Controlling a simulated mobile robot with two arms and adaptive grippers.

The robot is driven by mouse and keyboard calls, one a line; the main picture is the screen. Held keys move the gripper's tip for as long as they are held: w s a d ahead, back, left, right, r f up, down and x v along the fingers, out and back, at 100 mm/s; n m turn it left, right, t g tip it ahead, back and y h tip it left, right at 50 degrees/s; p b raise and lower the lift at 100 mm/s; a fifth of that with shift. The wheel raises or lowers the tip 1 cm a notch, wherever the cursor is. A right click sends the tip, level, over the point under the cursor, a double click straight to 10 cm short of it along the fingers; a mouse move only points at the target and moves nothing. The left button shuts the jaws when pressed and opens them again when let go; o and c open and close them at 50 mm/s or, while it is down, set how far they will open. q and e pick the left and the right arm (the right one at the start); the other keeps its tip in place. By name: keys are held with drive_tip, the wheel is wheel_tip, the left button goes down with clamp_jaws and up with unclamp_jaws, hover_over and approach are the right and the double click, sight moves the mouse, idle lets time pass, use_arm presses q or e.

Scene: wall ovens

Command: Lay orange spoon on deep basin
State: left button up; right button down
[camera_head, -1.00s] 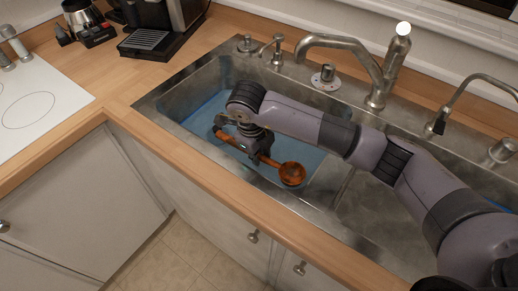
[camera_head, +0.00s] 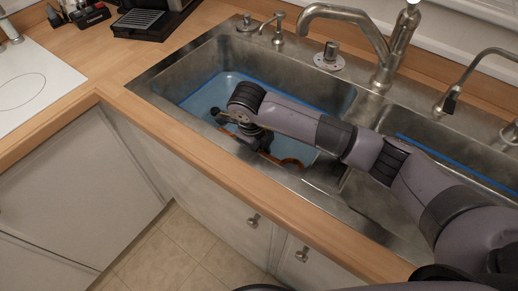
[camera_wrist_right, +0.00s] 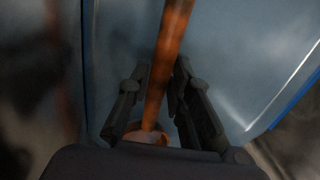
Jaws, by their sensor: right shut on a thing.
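The orange spoon (camera_head: 292,163) is low inside the left sink bowl, mostly hidden by my arm in the head view; its round end shows. In the wrist view its handle (camera_wrist_right: 170,45) runs between the fingers. My right gripper (camera_head: 262,148) is lowered into the bowl and shut on the spoon handle; its fingers (camera_wrist_right: 160,80) also show in the wrist view. The deep basin (camera_head: 205,97) has a blue bottom, which lies behind the spoon in the wrist view (camera_wrist_right: 240,60). I cannot tell whether the spoon touches the bottom. My left gripper is out of view.
The metal faucet (camera_head: 375,45) stands behind the bowls. A second sink bowl (camera_head: 385,215) lies to the right, under my arm. The wooden counter edge (camera_head: 200,150) runs along the front. A coffee machine (camera_head: 150,20) and a white cooktop (camera_head: 30,85) are at the left.

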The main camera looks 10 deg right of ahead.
drive_tip(key=c, duration=1.4)
unclamp_jaws()
drive_tip(key=shift+o, duration=0.2)
wheel_tip(320, 180, up, 12)
drive_tip(key=s+a, duration=0.1)
drive_tip(key=shift+s+a, duration=0.3)
drive_tip(key=shift+s, duration=0.1)
